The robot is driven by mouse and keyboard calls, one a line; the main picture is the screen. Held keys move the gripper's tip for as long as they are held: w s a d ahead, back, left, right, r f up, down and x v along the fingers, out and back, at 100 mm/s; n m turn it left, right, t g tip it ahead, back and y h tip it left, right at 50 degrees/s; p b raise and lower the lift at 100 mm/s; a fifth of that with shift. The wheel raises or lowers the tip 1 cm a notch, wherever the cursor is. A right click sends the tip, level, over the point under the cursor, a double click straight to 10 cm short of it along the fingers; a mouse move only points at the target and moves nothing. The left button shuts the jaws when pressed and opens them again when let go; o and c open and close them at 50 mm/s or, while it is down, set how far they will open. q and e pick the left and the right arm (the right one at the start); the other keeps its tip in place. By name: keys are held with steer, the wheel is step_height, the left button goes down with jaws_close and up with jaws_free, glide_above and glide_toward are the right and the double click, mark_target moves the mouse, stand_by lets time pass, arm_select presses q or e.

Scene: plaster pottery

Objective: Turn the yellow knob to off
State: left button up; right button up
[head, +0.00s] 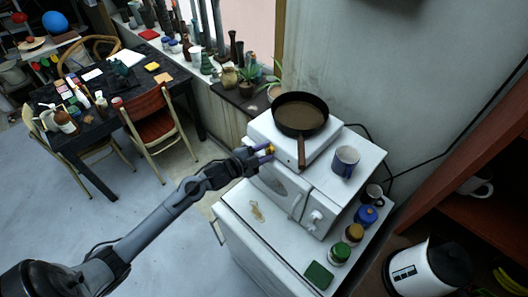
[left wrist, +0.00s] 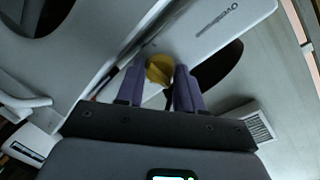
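The yellow knob (head: 270,149) sits on the front of a white hot plate (head: 318,151). My left gripper (head: 264,151) reaches it from the left. In the left wrist view, the knob (left wrist: 160,69) lies between the two purple fingertips (left wrist: 160,78), with a finger close against each side. The gripper looks shut on the knob. Its pointing direction and markings cannot be read. My right gripper is in neither view.
A black frying pan (head: 300,114) stands on the hot plate, its handle pointing toward the front. The hot plate rests on a white microwave (head: 326,193), with a grey mug (head: 345,161) on top. Several jars, one with a green lid (head: 340,252), stand on the right of the white cabinet (head: 237,214).

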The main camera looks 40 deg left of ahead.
arm_select(q)
steer(key=o, duration=0.4)
steer(key=shift+r, duration=0.1)
steer(key=shift+c, duration=0.2)
steer(key=shift+s, duration=0.15)
steer(key=b+v, duration=0.1)
steer(key=v, duration=0.9)
steer(key=shift+s, duration=0.25)
steer(key=shift+r, duration=0.1)
